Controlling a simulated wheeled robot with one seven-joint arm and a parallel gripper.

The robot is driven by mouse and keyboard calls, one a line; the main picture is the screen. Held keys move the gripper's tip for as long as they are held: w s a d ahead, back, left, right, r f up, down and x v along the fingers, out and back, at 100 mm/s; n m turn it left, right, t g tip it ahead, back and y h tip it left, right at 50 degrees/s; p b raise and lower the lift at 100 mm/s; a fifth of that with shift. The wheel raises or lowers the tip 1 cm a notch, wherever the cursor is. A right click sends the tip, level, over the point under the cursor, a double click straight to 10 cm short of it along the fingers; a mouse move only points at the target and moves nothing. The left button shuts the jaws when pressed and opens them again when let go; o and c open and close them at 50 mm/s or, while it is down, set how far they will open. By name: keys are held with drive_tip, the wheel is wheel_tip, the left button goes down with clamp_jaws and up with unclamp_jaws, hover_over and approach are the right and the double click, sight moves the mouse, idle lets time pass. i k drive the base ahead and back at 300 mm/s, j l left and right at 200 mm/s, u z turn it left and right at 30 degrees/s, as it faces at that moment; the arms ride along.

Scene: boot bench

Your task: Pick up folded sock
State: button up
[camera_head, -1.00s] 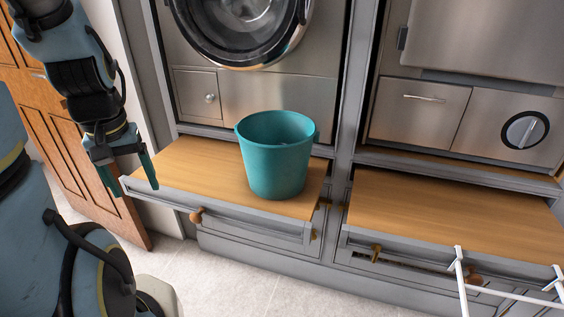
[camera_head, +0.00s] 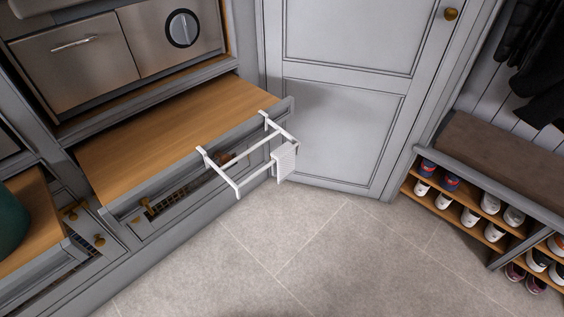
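No folded sock can be made out for certain in the head view. A small white ribbed cloth (camera_head: 286,162) hangs on a white rail rack (camera_head: 240,184) hooked over the front of the right pull-out wooden shelf (camera_head: 165,135). I cannot tell whether this cloth is a sock. My gripper and arm are out of the picture now.
A teal bucket (camera_head: 10,222) stands on the left pull-out shelf, cut off by the left edge. A boot bench (camera_head: 500,165) with several shoes in its cubbies is at the right. A grey cabinet door (camera_head: 340,130) stands behind. The tiled floor (camera_head: 300,250) between is clear.

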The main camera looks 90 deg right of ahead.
sight(284, 155)
drive_tip(key=z, duration=0.4)
drive_tip(key=k+j+z, duration=0.1)
drive_tip(key=z, duration=0.7)
drive_tip(key=k+z, duration=0.1)
drive_tip(key=z, duration=0.3)
drive_tip(key=i+z, duration=0.2)
drive_tip(key=z, duration=0.15)
drive_tip(key=i+j+z, duration=0.1)
drive_tip(key=z, duration=0.25)
drive_tip(key=i, duration=0.05)
